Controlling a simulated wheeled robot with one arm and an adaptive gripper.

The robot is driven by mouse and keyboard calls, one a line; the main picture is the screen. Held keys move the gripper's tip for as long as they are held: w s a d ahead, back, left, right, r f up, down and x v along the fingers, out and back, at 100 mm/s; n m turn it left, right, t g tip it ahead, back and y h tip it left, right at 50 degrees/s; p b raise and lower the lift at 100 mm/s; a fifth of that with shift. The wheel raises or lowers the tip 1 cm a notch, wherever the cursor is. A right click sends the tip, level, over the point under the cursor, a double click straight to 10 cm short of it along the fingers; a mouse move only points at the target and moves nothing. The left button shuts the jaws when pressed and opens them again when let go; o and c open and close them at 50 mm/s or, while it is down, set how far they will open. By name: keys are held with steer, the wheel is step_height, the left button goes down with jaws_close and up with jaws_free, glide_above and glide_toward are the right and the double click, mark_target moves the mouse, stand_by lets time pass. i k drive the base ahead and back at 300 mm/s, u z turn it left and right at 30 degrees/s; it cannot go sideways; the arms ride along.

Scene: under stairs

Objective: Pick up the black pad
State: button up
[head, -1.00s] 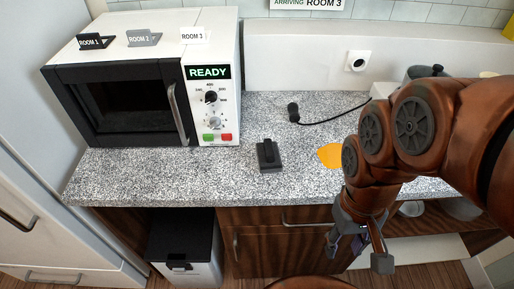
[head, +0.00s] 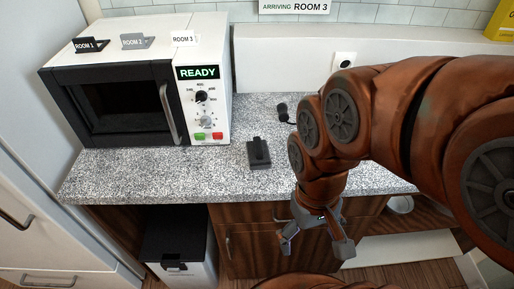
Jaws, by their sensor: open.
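The black pad (head: 259,154) is a small dark block with a raised strip on top. It lies flat on the speckled grey counter (head: 160,176), right of the microwave and near the front edge. My gripper (head: 316,246) hangs in front of the counter's front edge, below and to the right of the pad. Its two fingers are spread apart, with nothing seen between them. The gripper and the pad are apart.
A white microwave (head: 208,75) reading READY stands on the counter at left, with small room signs on top. A black plug (head: 283,112) lies behind the pad. My arm hides the counter's right part. A bin (head: 180,250) stands below the counter.

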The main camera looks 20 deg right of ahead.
mark_target(258, 151)
steer(key=u, duration=0.45)
steer(key=k, duration=0.4)
steer(key=u, duration=0.9)
